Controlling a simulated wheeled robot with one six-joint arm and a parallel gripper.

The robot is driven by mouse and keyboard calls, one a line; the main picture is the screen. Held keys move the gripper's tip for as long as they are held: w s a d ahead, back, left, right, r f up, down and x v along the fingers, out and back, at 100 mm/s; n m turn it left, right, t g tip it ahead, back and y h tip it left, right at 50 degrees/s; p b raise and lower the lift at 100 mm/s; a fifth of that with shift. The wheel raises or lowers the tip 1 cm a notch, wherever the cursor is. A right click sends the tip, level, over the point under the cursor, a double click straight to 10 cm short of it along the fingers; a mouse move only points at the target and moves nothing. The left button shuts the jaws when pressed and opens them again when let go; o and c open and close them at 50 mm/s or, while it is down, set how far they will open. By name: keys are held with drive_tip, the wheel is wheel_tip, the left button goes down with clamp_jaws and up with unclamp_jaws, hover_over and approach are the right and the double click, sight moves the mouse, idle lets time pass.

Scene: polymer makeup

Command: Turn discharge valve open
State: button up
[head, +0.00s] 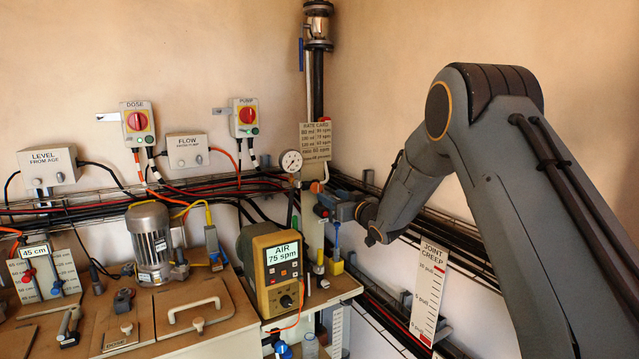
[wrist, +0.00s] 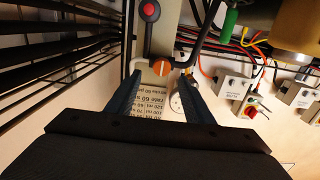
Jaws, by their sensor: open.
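A small orange valve knob (wrist: 161,67) shows on the pipework in the wrist view, with a pale bent pipe beside it. It also shows in the head view (head: 316,187), just below the rate card. No label names it as the discharge valve. My gripper (wrist: 161,77) is open, with its two dark blue fingers to either side of the knob in the picture. I cannot tell whether they touch it. In the head view my gripper (head: 323,207) reaches in from the right, close to the column and slightly below the knob.
A round gauge (head: 291,161) and a rate card (head: 315,143) are close to the knob. A red round button (wrist: 150,11) on a dark lever is near the fingers. Cable trays line the right wall.

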sight(318, 188)
drive_tip(key=shift+a+r+p+x, duration=0.1)
drive_tip(key=shift+p+x, duration=0.55)
drive_tip(key=shift+x, duration=1.35)
drive_tip(key=shift+a+r+p+x, duration=0.15)
drive_tip(key=shift+p+x, duration=0.45)
drive_tip(key=shift+x, duration=1.45)
drive_tip(key=shift+s, duration=0.2)
drive_tip(key=c, duration=1)
drive_tip(key=shift+c, duration=0.2)
